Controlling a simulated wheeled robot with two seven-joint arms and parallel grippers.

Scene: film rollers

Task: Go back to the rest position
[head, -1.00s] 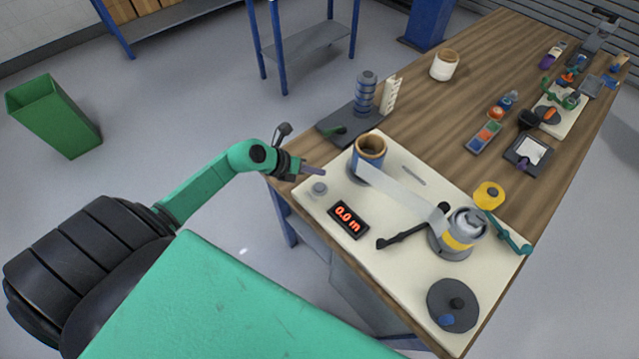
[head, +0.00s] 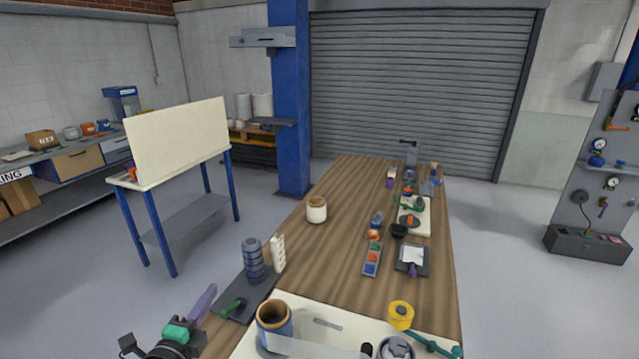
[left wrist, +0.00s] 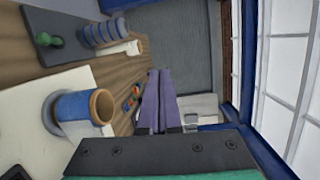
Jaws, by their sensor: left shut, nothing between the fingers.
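My left gripper (head: 203,303) shows at the bottom left of the head view, left of the bench's near end. Its purple fingers are shut together with nothing between them, as the left wrist view (left wrist: 160,100) also shows. A roller with blue and tan bands (head: 274,322) stands on the cream board (head: 250,345) to the right of the gripper. A film strip (head: 310,347) runs right from it towards a grey-topped roller (head: 397,347), cut off by the lower edge. My right gripper is not in view.
A dark plate (head: 235,312) with a stack of grey-blue rings (head: 253,260) and a green-handled part lies near the gripper. A white jar (head: 316,210), yellow roll (head: 400,315) and small tools stand along the wooden bench (head: 330,240).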

